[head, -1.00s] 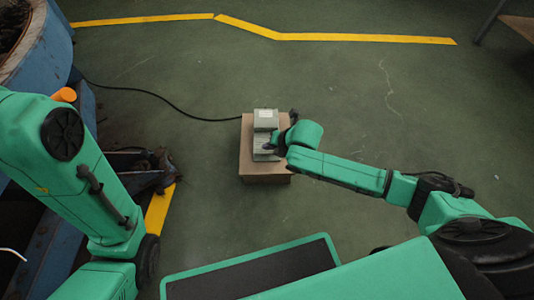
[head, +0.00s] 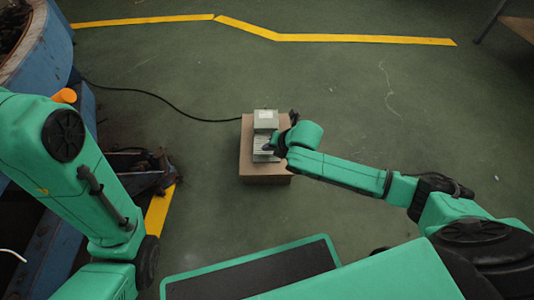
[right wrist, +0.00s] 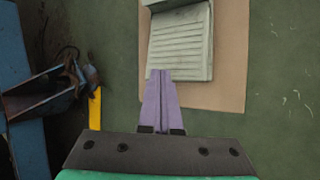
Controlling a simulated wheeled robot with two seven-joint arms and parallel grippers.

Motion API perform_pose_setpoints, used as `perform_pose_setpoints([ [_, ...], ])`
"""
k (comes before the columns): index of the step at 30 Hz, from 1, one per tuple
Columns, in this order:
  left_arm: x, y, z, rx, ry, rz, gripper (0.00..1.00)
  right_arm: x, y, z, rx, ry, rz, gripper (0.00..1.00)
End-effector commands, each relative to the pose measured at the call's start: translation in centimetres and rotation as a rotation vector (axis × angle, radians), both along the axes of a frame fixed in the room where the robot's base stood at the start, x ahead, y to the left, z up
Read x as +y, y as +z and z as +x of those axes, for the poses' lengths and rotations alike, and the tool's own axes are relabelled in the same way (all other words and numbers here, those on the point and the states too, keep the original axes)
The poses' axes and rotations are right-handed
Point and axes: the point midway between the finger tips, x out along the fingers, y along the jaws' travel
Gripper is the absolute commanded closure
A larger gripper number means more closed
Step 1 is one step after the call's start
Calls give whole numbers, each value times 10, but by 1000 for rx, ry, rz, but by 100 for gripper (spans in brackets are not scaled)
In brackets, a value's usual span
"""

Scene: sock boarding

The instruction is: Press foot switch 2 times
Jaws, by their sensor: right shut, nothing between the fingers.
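The foot switch (head: 265,122) is a grey unit with a ribbed pedal, standing on a brown box (head: 247,167) on the floor. In the right wrist view the ribbed pedal (right wrist: 182,48) lies just beyond my right gripper (right wrist: 159,74). The right gripper is shut and empty, its fingertips pointing at the pedal's near left part. In the head view my right gripper (head: 268,147) is over the pedal's near end, partly hidden by its wrist. I cannot tell whether the tips touch the pedal. My left arm shows at the left; its gripper is out of view.
A black cable (head: 170,103) runs from the switch left across the green floor. A blue machine (head: 60,60) with dark metal parts stands at the left. Yellow floor lines (head: 350,39) cross the back. The floor right of the box is clear.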

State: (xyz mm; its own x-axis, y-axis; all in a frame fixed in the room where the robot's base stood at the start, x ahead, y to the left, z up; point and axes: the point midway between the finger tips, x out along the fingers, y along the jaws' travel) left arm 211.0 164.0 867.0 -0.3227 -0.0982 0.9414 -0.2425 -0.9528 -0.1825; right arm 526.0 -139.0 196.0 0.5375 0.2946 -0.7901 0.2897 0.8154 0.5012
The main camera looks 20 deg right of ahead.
Motion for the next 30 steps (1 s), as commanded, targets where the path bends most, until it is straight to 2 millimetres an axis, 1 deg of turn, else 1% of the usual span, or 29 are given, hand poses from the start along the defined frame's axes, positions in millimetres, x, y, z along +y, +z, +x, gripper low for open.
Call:
perform_pose_setpoints([
  [21,0,0,1,3,0,1,41,0,0,0,0,0,0,100],
  [30,0,3,1,2,-1,1,41,0,-8,-2,0,0,0,100],
])
